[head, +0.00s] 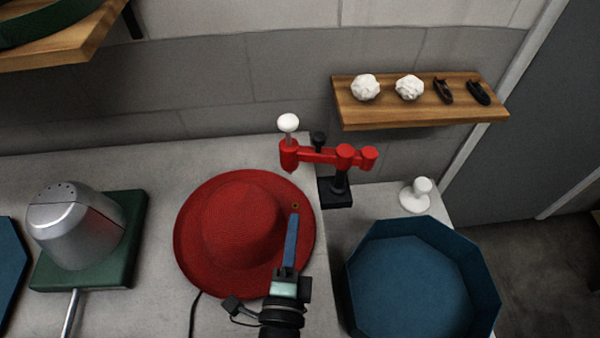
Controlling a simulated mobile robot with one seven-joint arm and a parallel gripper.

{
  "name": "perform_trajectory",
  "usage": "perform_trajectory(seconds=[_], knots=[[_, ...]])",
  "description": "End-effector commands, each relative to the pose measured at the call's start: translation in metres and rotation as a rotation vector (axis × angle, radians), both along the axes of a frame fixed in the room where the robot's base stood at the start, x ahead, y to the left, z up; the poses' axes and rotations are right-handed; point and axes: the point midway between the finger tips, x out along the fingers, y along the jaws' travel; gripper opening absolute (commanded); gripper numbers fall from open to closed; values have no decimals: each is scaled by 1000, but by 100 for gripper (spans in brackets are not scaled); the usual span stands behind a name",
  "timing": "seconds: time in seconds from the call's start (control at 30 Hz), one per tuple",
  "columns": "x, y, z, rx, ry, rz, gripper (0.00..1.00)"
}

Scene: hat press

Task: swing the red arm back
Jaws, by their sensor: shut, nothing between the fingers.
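The red arm (321,155) is part of a small press with a black base (336,192) at the back of the counter. It reaches left from its black post, and its left end carries a rod with a white knob (288,122). A red hat (240,228) lies on the counter in front and to the left of the press. My gripper (293,217) is shut and empty. It shows over the right side of the hat's brim, in front of the red arm and apart from it in the picture. Its height above the hat is hard to tell.
A blue octagonal tray (486,275) is at the right. A white stand (416,196) is behind it. A silver dome (75,225) sits on a green base (133,235) at the left. A wooden shelf (420,115) with small items is on the wall.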

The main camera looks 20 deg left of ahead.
Motion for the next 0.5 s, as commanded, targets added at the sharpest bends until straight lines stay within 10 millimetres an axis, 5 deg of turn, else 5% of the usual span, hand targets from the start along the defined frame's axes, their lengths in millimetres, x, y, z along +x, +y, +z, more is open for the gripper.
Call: perform_trajectory(seconds=[0.17, 0.5], knots=[[12, 2, 2, 8, 2, 1, 0], [69, 14, 3, 6, -1, 1, 0]])
